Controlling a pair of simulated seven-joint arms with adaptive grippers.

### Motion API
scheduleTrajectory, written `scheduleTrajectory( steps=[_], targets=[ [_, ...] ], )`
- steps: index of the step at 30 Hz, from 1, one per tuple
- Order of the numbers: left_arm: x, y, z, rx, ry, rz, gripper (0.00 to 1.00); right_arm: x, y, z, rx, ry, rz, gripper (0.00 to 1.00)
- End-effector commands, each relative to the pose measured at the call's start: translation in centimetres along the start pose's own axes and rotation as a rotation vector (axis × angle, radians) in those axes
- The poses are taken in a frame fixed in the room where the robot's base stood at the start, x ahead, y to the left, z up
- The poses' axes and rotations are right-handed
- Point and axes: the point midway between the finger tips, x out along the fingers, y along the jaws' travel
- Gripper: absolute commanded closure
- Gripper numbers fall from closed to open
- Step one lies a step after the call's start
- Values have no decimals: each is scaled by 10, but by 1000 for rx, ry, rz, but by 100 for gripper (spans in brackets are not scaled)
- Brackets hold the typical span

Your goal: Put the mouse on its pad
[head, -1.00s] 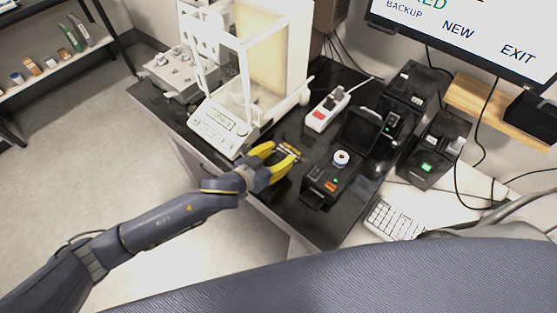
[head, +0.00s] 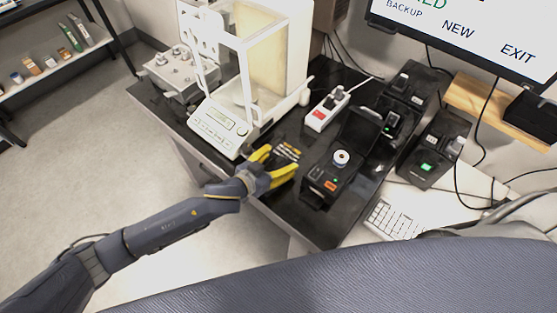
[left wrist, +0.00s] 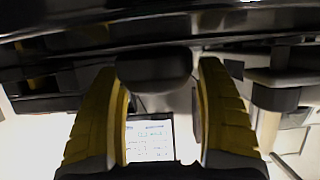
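My left gripper (head: 281,160) is low over the black table near its front edge, its two yellow fingers spread apart. In the left wrist view, a dark rounded thing (left wrist: 155,68), probably the mouse, shows between the fingers; I cannot tell whether they touch it. In the head view it does not stand out against the black table. My right gripper is not in view.
A white balance (head: 218,128) with a glass case stands left of the gripper. A black device (head: 322,186) with a white roll is close on the right. A power strip (head: 325,112) lies behind. A white keyboard (head: 394,218) is at the right.

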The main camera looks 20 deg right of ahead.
Motion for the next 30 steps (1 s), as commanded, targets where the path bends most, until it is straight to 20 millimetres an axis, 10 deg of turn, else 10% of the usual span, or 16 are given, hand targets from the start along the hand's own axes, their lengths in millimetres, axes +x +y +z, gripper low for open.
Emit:
scheduleTrajectory(
  steps=[8, 30],
  targets=[
    [-5, 0, -2, 0, -1, 0, 28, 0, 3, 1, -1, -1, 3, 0],
    [-112, 0, -2, 0, 0, -1, 28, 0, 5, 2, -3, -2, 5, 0]
  ],
)
